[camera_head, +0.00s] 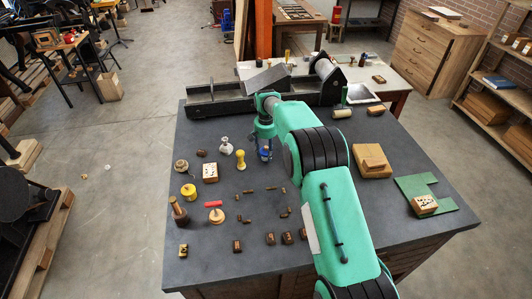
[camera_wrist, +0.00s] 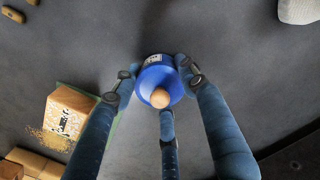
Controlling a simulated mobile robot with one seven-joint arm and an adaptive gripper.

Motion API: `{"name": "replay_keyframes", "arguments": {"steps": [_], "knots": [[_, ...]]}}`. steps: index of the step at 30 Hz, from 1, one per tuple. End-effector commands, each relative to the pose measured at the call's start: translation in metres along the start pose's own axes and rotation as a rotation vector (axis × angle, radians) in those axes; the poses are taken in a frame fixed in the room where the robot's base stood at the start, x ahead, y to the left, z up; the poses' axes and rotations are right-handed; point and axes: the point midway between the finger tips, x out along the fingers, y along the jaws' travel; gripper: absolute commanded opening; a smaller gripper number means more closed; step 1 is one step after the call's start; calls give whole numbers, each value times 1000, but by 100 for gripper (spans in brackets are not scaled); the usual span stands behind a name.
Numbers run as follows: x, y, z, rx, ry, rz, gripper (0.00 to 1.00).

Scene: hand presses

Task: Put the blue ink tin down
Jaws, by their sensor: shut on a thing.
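The blue ink tin (camera_wrist: 150,76) is round, with a pale label and a wooden knob. In the wrist view it sits between the dark blue fingers of my gripper (camera_wrist: 160,88), which are closed around its sides. In the head view my gripper (camera_head: 264,143) points down over the middle of the dark table, in front of the press. A bit of the tin's blue (camera_head: 264,155) shows low between the fingers there. I cannot tell whether its base touches the table.
On the dark table (camera_head: 330,220), a yellow wooden tool (camera_head: 240,159), a white bottle (camera_head: 226,146) and a patterned block (camera_head: 210,172) stand left of my gripper. The press (camera_head: 220,102) is behind it. Small wooden pieces (camera_head: 270,238) lie nearer. A green sheet (camera_head: 410,185) lies right.

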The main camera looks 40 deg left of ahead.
Motion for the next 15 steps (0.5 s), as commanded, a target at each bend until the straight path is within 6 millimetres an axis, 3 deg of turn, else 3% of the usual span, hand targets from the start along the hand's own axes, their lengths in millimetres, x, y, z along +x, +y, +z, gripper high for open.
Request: {"name": "replay_keyframes", "arguments": {"steps": [3, 4, 6, 15], "knots": [[2, 0, 0, 0, 0, 0, 0], [2, 0, 0, 0, 0, 0, 48], [2, 0, 0, 0, -1, 0, 61], [2, 0, 0, 0, 0, 0, 61]]}}
